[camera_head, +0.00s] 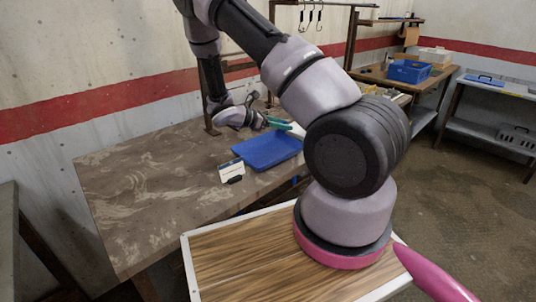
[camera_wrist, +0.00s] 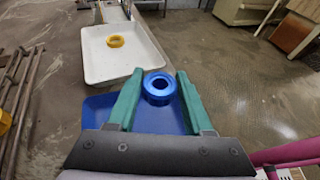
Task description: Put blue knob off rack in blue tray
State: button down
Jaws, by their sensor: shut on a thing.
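The blue knob (camera_wrist: 158,83), a ring with a hole in the middle, is between the green fingertips of my gripper (camera_wrist: 157,88) in the wrist view. My gripper is shut on it. The blue tray (camera_wrist: 98,110) shows behind and below the fingers there, partly hidden by them. In the head view the blue tray (camera_head: 268,150) lies on the worn table, and my gripper (camera_head: 280,124) is near its far edge. The knob cannot be made out in the head view. The gap between knob and tray is hard to judge.
A white tray (camera_wrist: 98,60) holding a yellow ring (camera_wrist: 116,41) stands beyond the blue tray. A small label card (camera_head: 231,171) stands in front of the blue tray. The left part of the table (camera_head: 140,190) is clear. Metal rails (camera_wrist: 20,85) run at the wrist view's left.

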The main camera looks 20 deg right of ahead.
jog(key=w+n+t, duration=0.2)
jog(key=w, duration=0.1)
send_over(278, 148)
notch_tip(278, 148, down, 5)
jog(key=shift+s+a+f, duration=0.1)
jog(key=shift+a+f, duration=0.05)
jog(key=shift+f, duration=2.1)
jog(key=shift+c, duration=1.5)
grip_release()
jog(key=shift+f, duration=0.15)
